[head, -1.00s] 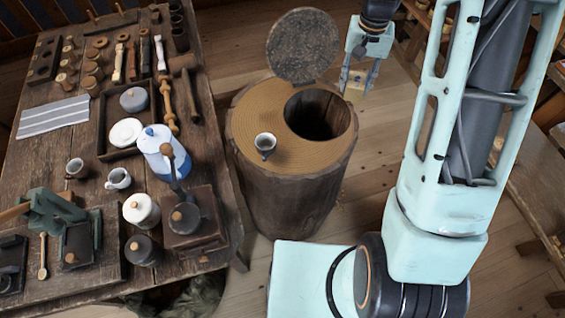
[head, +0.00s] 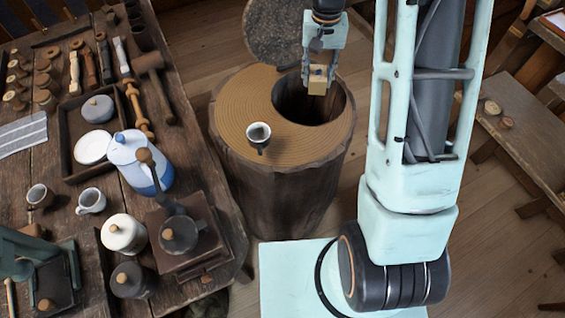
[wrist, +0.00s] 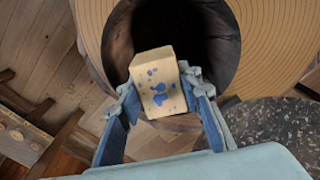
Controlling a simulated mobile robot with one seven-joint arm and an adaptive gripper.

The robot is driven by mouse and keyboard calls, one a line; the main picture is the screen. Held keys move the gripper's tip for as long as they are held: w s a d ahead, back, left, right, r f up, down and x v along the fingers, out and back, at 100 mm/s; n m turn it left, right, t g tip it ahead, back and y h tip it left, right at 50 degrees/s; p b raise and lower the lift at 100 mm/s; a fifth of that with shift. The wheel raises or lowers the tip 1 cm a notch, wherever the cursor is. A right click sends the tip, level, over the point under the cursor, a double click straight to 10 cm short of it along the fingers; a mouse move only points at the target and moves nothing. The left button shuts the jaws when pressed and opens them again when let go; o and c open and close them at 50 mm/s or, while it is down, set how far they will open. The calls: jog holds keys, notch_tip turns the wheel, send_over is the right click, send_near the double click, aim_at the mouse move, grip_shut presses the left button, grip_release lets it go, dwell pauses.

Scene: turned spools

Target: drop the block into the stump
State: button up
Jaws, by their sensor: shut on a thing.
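My gripper (head: 321,78) is shut on a pale wooden block (head: 318,80). In the wrist view the block (wrist: 158,80) has blue spots on its face and sits between the two fingertips (wrist: 160,92). The stump (head: 283,185) stands upright on the floor with a round dark opening in its top; the opening (wrist: 205,40) also shows in the wrist view. In both views the block overlaps the opening, toward its back right in the head view; its height above the rim is hard to tell.
A white and dark cup (head: 259,134) stands on the stump top, left of the opening. A crowded workbench (head: 55,165) is at left, a bench (head: 515,125) at right.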

jog(key=shift+f+b, duration=1.8)
jog(key=shift+f, duration=1.05)
jog(key=o, duration=1.3)
jog(key=shift+c, duration=0.2)
jog(key=shift+r, duration=0.15)
notch_tip(320, 180, up, 12)
jog(key=shift+f, duration=0.1)
